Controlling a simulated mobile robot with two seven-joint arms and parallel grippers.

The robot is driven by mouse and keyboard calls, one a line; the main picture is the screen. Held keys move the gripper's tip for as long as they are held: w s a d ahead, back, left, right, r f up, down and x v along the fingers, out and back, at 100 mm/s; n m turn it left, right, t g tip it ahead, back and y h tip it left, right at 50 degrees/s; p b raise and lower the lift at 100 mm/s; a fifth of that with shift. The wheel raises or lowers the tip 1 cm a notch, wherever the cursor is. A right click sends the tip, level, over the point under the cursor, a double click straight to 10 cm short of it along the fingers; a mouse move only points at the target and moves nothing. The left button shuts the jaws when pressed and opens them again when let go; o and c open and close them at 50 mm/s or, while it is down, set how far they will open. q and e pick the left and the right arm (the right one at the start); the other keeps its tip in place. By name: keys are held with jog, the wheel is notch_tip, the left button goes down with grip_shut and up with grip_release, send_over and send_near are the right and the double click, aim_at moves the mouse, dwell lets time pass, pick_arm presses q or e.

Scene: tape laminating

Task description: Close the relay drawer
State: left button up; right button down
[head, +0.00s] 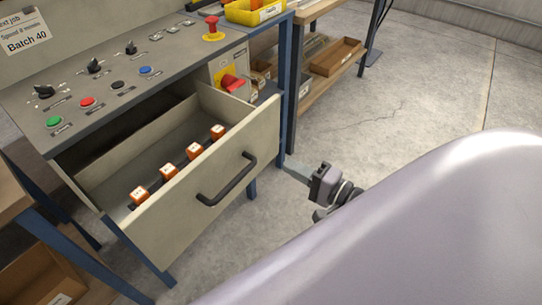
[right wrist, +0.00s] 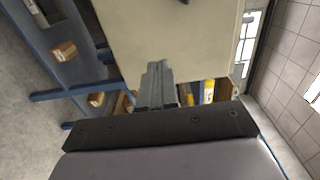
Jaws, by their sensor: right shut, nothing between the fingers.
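The relay drawer (head: 205,195) is pulled out of the grey control console. Its beige front has a black bar handle (head: 228,180). Several orange relays (head: 166,172) stand in a row inside it, behind the front panel. My right gripper (head: 287,165) is shut and empty, just right of the drawer front's right end and right of the handle. In the right wrist view its fingers (right wrist: 159,66) point at a beige panel (right wrist: 170,30), which looks like the drawer front. I cannot tell whether they touch it. My left gripper is not in view.
The console top (head: 110,72) carries buttons, knobs and a red emergency stop (head: 212,27). A red-and-yellow switch (head: 230,82) sits above the drawer's right end. A blue frame leg (head: 286,90) and a shelf with a brown tray (head: 337,57) stand behind. The floor at right is clear.

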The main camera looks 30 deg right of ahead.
aim_at(261, 151)
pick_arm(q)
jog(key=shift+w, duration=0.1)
pick_arm(e)
jog(key=shift+x, duration=3.4)
jog(key=shift+w, duration=0.1)
